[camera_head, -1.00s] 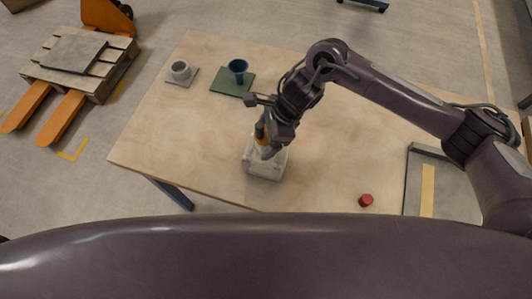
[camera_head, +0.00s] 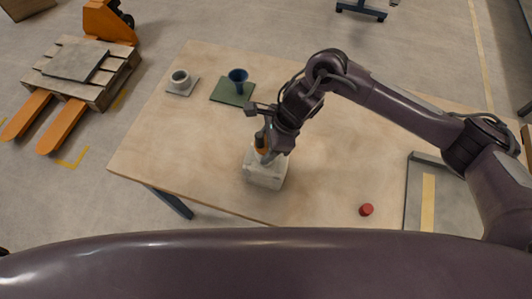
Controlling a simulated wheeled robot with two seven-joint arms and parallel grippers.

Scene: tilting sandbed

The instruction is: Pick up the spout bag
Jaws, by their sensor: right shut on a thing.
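The spout bag (camera_head: 265,172) is a pale, whitish block-like bag with an orange part at its top. It is near the front middle of the wooden table, and I cannot tell whether it touches the tabletop. My right gripper (camera_head: 265,150) comes down on it from above and is shut on its top part. The fingers and wrist hide part of the bag's top. My left gripper is not in view.
On the wooden table (camera_head: 200,140) stand a grey cup (camera_head: 180,77) on a grey mat and a blue cup (camera_head: 238,75) on a green mat (camera_head: 232,93). A red cap-like piece (camera_head: 366,210) lies front right, near a grey tray (camera_head: 412,190). A pallet truck (camera_head: 60,120) stands left.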

